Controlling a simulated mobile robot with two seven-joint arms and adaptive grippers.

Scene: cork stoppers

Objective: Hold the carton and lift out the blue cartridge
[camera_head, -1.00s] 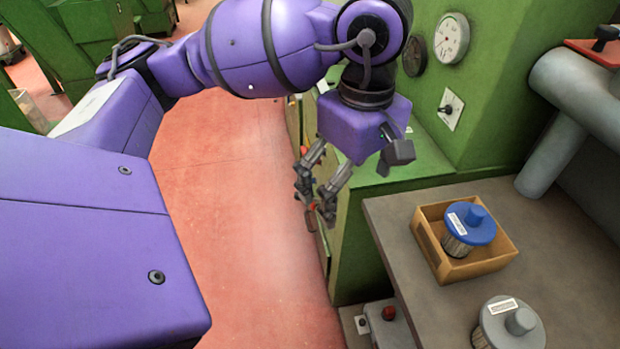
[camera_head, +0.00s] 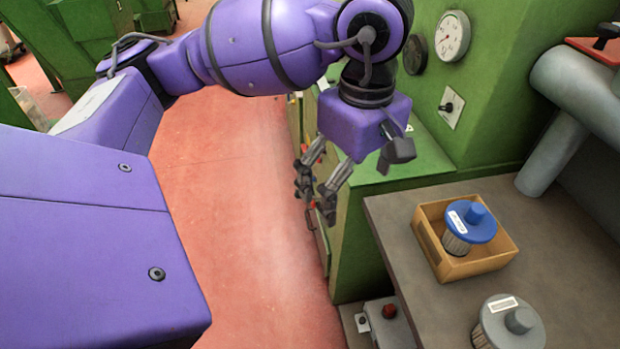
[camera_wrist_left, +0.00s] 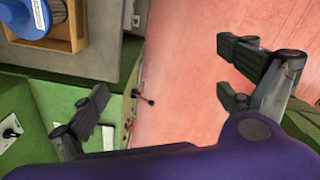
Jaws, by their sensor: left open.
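The open carton (camera_head: 482,262) stands on the grey worktop in the head view. The blue cartridge (camera_head: 470,221) sits upright inside it, with a blue cap, a white label and a pleated body. In the left wrist view the carton (camera_wrist_left: 77,45) and the cartridge's blue cap (camera_wrist_left: 35,17) are at the top left corner, partly cut off. My left gripper (camera_head: 315,197) is open and empty. It hangs left of the worktop, apart from the carton. Its fingers also show in the left wrist view (camera_wrist_left: 165,80). My right gripper is not in view.
A grey cartridge (camera_head: 508,322) stands on the worktop (camera_head: 395,215) in front of the carton. A thick grey pipe (camera_head: 550,155) rises behind. Green machinery (camera_head: 350,245) lies beneath my gripper. A small box with a red button (camera_head: 388,312) is below the worktop's left edge.

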